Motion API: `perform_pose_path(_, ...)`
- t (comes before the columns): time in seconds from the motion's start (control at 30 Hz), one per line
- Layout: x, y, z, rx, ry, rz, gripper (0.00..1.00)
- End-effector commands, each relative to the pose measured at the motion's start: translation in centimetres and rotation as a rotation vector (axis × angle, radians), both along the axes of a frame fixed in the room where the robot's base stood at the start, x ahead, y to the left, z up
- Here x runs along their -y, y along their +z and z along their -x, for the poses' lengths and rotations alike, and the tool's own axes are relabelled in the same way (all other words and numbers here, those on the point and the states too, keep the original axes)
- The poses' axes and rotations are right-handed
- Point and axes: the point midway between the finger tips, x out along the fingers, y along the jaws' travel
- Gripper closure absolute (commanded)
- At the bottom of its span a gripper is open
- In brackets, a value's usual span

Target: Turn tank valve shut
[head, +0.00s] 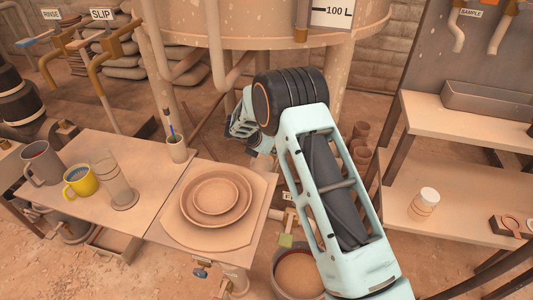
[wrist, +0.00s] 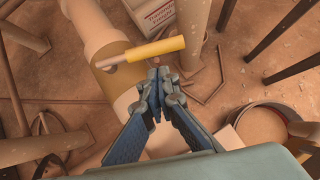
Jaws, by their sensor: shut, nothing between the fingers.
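The valve has a yellow lever handle (wrist: 155,49) set crosswise to a thick pale pipe (wrist: 92,22) with a brass-coloured band (wrist: 112,70), in the wrist view. A thin metal stem joins the lever's left end to the band. My gripper (wrist: 159,82) is shut and empty, with its blue fingertips just below the lever in the picture. I cannot tell whether they touch it. In the head view the big tank (head: 240,28) stands at the top, and my arm hides the lever and most of my gripper.
In the wrist view, a labelled white box (wrist: 155,14) lies beyond the lever, and a round bucket (wrist: 262,128) stands lower right. In the head view, a table (head: 140,165) with mugs and a stack of plates is on the left. Shelves (head: 400,205) stand on the right.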

Motion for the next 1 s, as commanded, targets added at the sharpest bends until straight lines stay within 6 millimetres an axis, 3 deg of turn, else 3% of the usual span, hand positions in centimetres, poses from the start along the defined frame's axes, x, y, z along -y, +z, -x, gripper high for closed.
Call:
perform_pose_path(0.2, 1.1, -0.4, -1.6, -0.001, -0.001, 0.000, 1.00)
perform_pose_path(0.67, 1.3, -0.3, -1.9, 0.000, 0.010, 0.000, 1.00)
perform_pose_path(1.0, 2.8, -0.3, -3.1, 0.001, 0.224, 0.001, 1.00)
